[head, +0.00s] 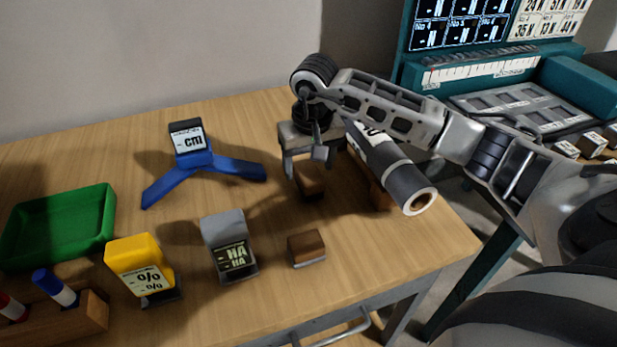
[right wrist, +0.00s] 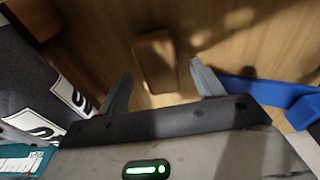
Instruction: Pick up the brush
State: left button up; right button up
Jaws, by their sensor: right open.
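A small brown wooden block (head: 311,184), which looks like a brush, lies on the table under my right gripper (head: 307,168). In the right wrist view the brown block (right wrist: 155,55) shows between and just beyond the two fingers (right wrist: 160,78). The right gripper is open and points down, with nothing held; I cannot tell how high it is above the block. A second similar block (head: 307,247), brown on top with a paler base, lies nearer the front edge. My left gripper is not in view.
A grey roll (head: 398,178) on a wooden stand is close to the right of my gripper. A blue stand (head: 200,165), grey dispenser (head: 229,245), yellow dispenser (head: 138,262), green tray (head: 108,222) and marker holder (head: 93,312) are left. A teal console (head: 578,95) stands right.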

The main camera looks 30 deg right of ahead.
aim_at(309, 171)
jog(key=shift+w+d+f, duration=0.1)
jog(key=shift+w+f, duration=0.1)
jog(key=shift+f, duration=1.7)
jog(key=c, duration=1.1)
jog(key=shift+r, duration=0.5)
jog(key=r, duration=0.3)
jog(key=shift+s+a, duration=0.2)
jog(key=s+r, duration=0.1)
jog(key=s+a+r, duration=0.2)
jog(key=r, duration=0.1)
jog(key=shift+b, duration=0.4)
jog(key=s+a+r, duration=0.1)
jog(key=s, duration=0.1)
jog(key=s+a+r, duration=0.2)
jog(key=s, duration=0.1)
jog(key=s+a+r+b, duration=0.1)
jog(key=s+a+r, duration=0.1)
jog(key=s, duration=0.1)
jog(key=shift+s+a, duration=0.15)
jog(key=shift+a, duration=0.1)
